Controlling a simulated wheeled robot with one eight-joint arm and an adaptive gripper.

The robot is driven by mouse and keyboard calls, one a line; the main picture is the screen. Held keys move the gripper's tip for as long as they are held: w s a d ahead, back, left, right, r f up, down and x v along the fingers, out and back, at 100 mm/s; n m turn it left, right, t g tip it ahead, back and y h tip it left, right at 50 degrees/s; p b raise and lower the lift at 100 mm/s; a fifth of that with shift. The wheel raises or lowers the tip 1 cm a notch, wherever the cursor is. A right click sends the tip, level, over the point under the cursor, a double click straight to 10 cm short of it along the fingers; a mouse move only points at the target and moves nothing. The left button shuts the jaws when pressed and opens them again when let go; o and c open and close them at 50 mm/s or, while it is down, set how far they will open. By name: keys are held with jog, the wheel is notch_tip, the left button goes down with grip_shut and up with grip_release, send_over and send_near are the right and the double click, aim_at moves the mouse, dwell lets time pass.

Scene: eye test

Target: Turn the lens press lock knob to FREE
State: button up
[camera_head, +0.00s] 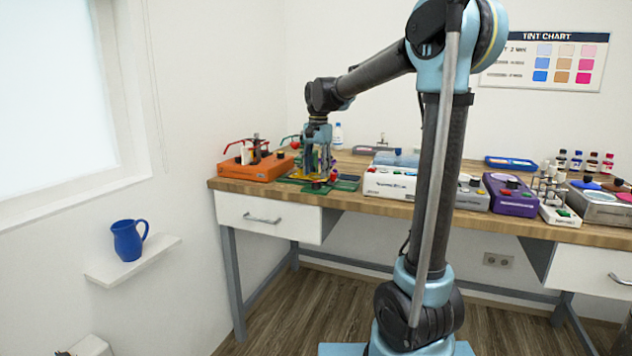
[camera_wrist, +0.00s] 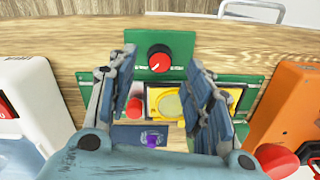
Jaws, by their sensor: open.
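The lens press (camera_head: 349,184) is a green-based device near the front left of the workbench, partly hidden by my gripper (camera_head: 317,166) in the head view. In the wrist view its green panel (camera_wrist: 184,45) carries a red round knob (camera_wrist: 159,58) with a dark rim and a white pointer mark. I cannot read any FREE label. A yellow plate with a round disc (camera_wrist: 170,105) sits below the panel in that view. My gripper (camera_wrist: 158,68) is open and empty, its fingers apart on either side of the knob in the picture. I cannot tell whether they touch anything.
An orange device (camera_head: 262,167) stands close on the left, and a white device (camera_head: 388,184) on the right. A purple device (camera_head: 512,205) and several bottles are farther right on the wooden bench (camera_head: 420,208). A blue jug (camera_head: 127,241) stands on a wall shelf.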

aim_at(316, 181)
jog(key=shift+f, duration=1.95)
jog(key=c, duration=1.1)
